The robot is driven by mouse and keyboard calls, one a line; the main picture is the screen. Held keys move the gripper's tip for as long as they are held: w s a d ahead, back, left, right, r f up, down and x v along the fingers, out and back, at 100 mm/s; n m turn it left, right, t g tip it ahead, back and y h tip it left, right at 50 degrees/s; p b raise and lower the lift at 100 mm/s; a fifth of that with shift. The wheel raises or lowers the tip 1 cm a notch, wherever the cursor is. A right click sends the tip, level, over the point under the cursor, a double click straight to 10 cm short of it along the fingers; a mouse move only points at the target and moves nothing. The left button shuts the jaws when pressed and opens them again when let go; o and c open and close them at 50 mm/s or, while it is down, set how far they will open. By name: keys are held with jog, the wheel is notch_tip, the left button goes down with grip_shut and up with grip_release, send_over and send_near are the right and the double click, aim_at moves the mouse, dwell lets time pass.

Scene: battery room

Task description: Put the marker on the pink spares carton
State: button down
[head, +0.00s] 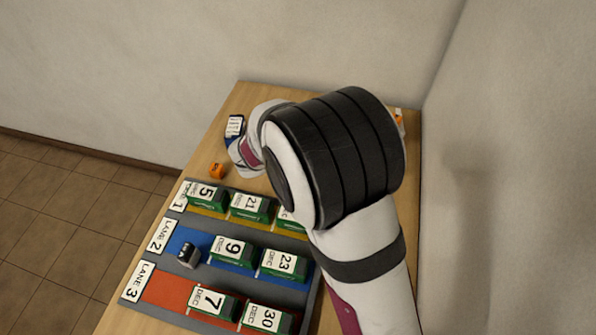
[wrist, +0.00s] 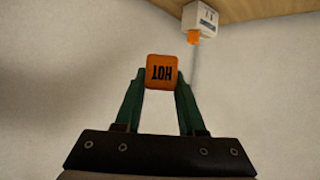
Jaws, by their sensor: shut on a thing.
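In the wrist view my gripper (wrist: 160,88) is shut on an orange block (wrist: 162,70) marked HOT, its lettering upside down in the picture. The block is between the green fingertips, against a plain wall and clear of any surface. In the head view my arm hides the gripper and the held block. I cannot make out a pink spares carton in either view. No other thing that I can identify as a marker shows, apart from this labelled block.
A small orange cube (head: 216,170) and a white-and-blue box (head: 235,127) stand on the wooden table (head: 212,147). The lane tray (head: 170,280) holds several green dated batteries and a dark cube (head: 188,255). A white box with an orange part (wrist: 200,18) stands near the table's far edge.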

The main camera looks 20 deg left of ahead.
jog(key=a+f, duration=0.2)
jog(key=a, duration=0.1)
jog(key=a+f, duration=0.2)
jog(key=a, duration=0.2)
jog(key=a+f, duration=0.2)
jog(key=a, duration=0.2)
jog(key=shift+w+a+f, duration=0.15)
jog(key=shift+a+f, duration=0.05)
jog(key=shift+f, duration=0.05)
jog(key=shift+a+f, duration=0.2)
jog(key=shift+f, duration=1.95)
jog(key=c, duration=0.5)
grip_release()
